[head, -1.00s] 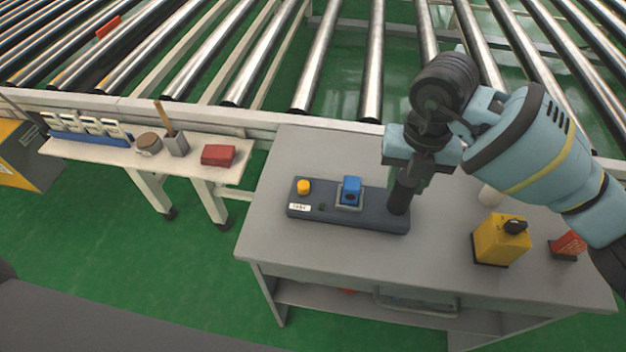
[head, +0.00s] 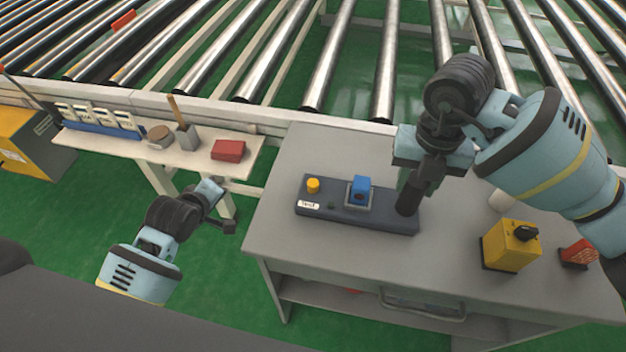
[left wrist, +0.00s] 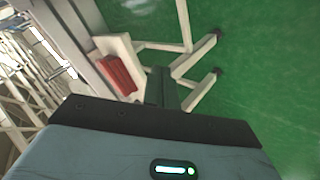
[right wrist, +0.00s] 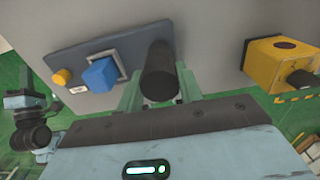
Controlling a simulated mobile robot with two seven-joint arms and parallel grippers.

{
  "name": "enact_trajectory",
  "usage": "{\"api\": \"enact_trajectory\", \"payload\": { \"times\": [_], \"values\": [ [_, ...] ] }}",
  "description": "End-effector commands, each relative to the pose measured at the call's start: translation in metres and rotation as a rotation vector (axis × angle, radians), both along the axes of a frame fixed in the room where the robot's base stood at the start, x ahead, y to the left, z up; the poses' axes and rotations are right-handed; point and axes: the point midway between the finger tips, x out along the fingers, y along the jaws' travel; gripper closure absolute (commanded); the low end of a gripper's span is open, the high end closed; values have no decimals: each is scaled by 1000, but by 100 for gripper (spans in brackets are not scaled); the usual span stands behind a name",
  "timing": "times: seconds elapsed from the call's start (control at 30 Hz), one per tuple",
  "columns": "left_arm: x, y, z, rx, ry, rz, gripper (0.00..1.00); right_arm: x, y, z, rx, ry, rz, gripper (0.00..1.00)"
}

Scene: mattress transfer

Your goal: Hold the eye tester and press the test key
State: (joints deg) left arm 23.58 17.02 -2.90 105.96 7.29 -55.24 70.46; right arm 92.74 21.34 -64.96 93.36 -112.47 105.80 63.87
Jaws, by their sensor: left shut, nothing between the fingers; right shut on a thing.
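The eye tester (head: 345,217) is a dark blue-grey slab on the grey table. It has a yellow button (head: 313,185) above a white label at its left end, a blue cube (head: 360,189) in a grey frame, and a black upright handle (head: 407,202) at its right end. My right gripper (head: 412,188) is shut on the handle; the right wrist view shows the handle (right wrist: 158,72) between the fingers. My left gripper (head: 228,210) is shut and empty, left of the table over the green floor. The left wrist view shows its fingers (left wrist: 160,88) together.
A yellow box with a black knob (head: 511,246) and a red block (head: 578,253) stand on the table's right. A narrow white shelf (head: 130,148) at left holds a red box (head: 228,150) and other small items. Metal rollers run behind. The table's front left is clear.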

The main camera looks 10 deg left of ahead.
Motion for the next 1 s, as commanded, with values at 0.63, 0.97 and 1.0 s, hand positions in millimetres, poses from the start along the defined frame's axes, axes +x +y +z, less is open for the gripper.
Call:
{"api": "enact_trajectory", "payload": {
  "times": [0.63,0.97,1.0],
  "values": [
    [22,-183,193,-759,106,388,100,0,1,1,3,-3,0,100],
    [-4,-225,246,-927,178,482,100,0,1,1,3,-2,0,100],
    [-5,-227,248,-932,181,487,100,0,1,1,3,-2,0,100]
  ]
}}
